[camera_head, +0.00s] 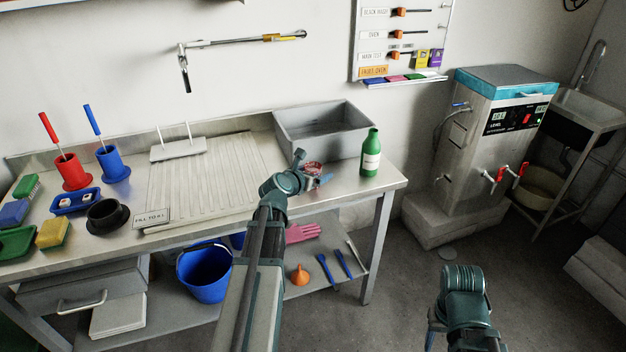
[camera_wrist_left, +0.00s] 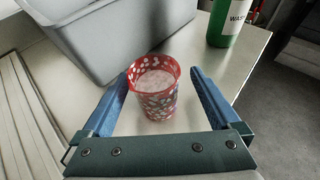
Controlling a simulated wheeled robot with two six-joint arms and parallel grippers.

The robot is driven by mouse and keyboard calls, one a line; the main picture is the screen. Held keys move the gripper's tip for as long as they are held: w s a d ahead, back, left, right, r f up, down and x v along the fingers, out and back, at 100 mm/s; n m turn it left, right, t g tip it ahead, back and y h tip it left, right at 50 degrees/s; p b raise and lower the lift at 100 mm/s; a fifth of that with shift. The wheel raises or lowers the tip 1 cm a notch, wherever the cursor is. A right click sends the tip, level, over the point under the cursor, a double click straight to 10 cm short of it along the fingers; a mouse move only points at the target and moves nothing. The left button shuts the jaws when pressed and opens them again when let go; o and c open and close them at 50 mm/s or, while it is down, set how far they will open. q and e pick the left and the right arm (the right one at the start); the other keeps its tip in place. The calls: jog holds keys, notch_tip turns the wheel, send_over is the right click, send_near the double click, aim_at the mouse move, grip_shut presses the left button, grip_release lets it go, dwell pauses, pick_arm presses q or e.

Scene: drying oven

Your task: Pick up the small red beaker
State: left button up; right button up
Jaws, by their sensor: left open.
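The small red beaker (camera_wrist_left: 158,98) has a pale spotted pattern and stands upright on the metal bench. In the head view the beaker (camera_head: 312,167) is partly hidden behind my left gripper (camera_head: 318,178). In the left wrist view my left gripper (camera_wrist_left: 163,78) is open, with one blue finger on each side of the beaker. My right gripper (camera_head: 431,338) is low at the right, away from the bench. Its fingers are mostly hidden by the wrist and the frame edge.
A grey basin (camera_head: 322,137) stands just behind the beaker, and a green bottle (camera_head: 371,153) stands to its right. A ribbed drainboard (camera_head: 205,180) lies to the left. The bench's front right edge is near. A steel machine (camera_head: 485,150) stands farther right.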

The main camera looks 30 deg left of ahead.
pick_arm(q)
jog(key=x, duration=0.2)
jog(key=b+x, duration=0.1)
jog(key=x, duration=0.1)
jog(key=shift+w+a+f, duration=0.1)
jog(key=shift+a+f, duration=0.15)
jog(key=shift+r, duration=0.1)
pick_arm(e)
jog(key=shift+f, duration=0.9)
pick_arm(q)
jog(key=c, duration=1.5)
jog(key=shift+r, duration=0.1)
pick_arm(e)
jog(key=shift+r, duration=0.15)
